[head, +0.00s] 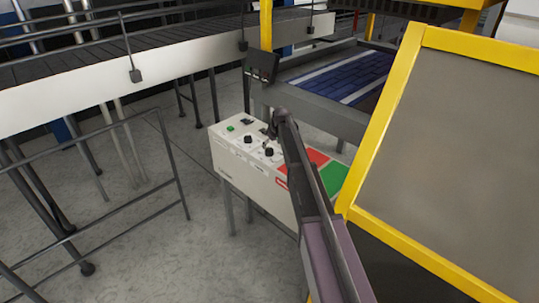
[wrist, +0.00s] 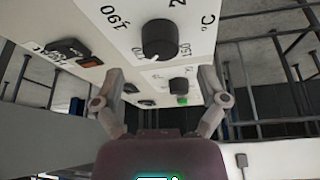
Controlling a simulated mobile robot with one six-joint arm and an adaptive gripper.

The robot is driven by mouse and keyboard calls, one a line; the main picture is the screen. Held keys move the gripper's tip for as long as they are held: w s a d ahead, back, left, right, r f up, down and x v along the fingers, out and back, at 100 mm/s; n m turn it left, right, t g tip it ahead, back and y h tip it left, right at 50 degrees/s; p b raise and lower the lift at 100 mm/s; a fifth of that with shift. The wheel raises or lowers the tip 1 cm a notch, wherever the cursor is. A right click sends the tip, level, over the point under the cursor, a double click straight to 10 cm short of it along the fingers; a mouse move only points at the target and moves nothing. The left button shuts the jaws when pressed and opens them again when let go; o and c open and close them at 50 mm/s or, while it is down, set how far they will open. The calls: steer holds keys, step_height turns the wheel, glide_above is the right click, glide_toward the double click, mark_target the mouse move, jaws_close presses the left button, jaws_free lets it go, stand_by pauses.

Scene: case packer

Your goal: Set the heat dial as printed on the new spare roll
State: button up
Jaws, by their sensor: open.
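The heat dial (wrist: 159,38) is a round black knob with a white pointer mark, on a white panel printed with numbers and "°C". Its mark points to the lower left in the wrist view. The "190" print is at its left; other numbers are partly cut off or hidden. In the head view the dial (head: 269,152) is on the control box (head: 240,160). My gripper (wrist: 160,82) is open and empty, its fingers apart below the dial in the picture and not touching it. Its fingers are hard to make out in the head view. No spare roll is recognisable.
A second black knob (wrist: 153,86) and a green button (wrist: 182,100) are beyond the dial. A dark switch (wrist: 68,48) is on its other side. Red (head: 316,157) and green (head: 334,177) patches are on the box top. A yellow-framed panel (head: 450,150) stands close on the right.

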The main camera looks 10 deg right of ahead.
mark_target(269, 150)
steer(key=shift+b+x, duration=1.75)
steer(key=shift+x, duration=0.4)
steer(key=c, duration=1.1)
